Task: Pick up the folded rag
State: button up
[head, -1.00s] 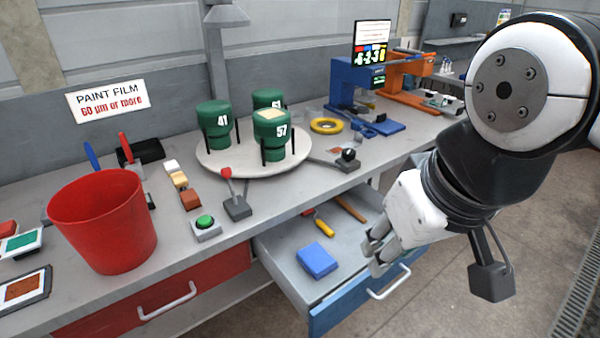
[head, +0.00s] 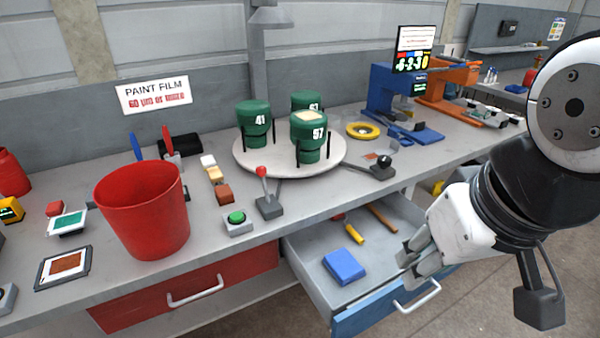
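The folded rag is a blue, flat, squarish block (head: 344,266) lying in the open drawer (head: 312,272), near its front left part. My gripper (head: 404,268) is above the right side of the drawer, to the right of the rag and apart from it. The two grey fingers point left and down. A gap seems to show between them, and nothing is seen held there.
A yellow-handled tool (head: 354,234) and a brown-handled tool (head: 382,218) lie at the drawer's back. The drawer's blue front has a white handle (head: 418,298). On the bench above stand a red bucket (head: 145,212), a joystick (head: 267,195) and a turntable (head: 245,158) with green cylinders.

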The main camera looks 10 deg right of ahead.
aim_at(346, 268)
jog(key=i+j+z, duration=0.1)
jog(key=j+z, duration=0.3)
jog(key=j, duration=0.3)
jog(key=j+z, duration=0.35)
jog(key=j, duration=0.4)
jog(key=k+j+z, duration=0.1)
jog(key=j+z, duration=0.3)
jog(key=j, duration=0.3)
